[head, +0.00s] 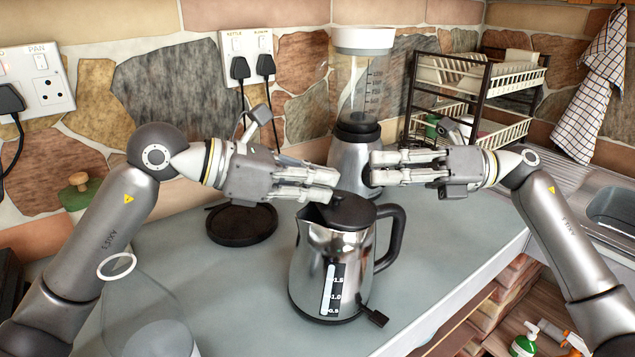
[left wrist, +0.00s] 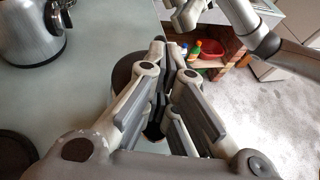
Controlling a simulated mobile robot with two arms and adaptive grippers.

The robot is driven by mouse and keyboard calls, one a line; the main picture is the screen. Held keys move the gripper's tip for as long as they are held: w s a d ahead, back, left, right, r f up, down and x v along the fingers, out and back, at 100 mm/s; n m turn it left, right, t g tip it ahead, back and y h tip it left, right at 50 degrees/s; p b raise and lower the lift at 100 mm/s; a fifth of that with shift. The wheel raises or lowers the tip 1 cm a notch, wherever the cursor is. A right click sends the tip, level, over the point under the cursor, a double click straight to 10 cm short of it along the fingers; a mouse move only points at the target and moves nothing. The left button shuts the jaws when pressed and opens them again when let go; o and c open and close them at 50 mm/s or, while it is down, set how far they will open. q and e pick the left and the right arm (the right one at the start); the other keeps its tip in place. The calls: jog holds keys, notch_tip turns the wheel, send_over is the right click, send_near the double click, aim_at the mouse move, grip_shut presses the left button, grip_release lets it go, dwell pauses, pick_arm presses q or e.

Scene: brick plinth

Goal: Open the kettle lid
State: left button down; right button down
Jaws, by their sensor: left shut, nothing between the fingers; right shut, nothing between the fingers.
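The steel kettle (head: 318,262) stands upright on the grey counter, with a black handle at its right and a level gauge on its front. Its black lid (head: 352,214) lies on top and looks closed. My left gripper (head: 336,184) is shut and empty, just above the lid's back-left side; I cannot tell if it touches. My right gripper (head: 374,170) is shut and empty, above and behind the kettle's handle side. In the left wrist view, the shut left fingers (left wrist: 162,75) cover most of the kettle, and only a dark rounded part shows beside them.
A blender (head: 352,152) stands behind the kettle, close to both grippers. A black round base (head: 241,224) lies left of the kettle. A dish rack (head: 470,90) is at the back right. A clear jug (head: 140,310) is at the front left. The counter's right front is clear.

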jog(key=c, duration=1.3)
grip_release()
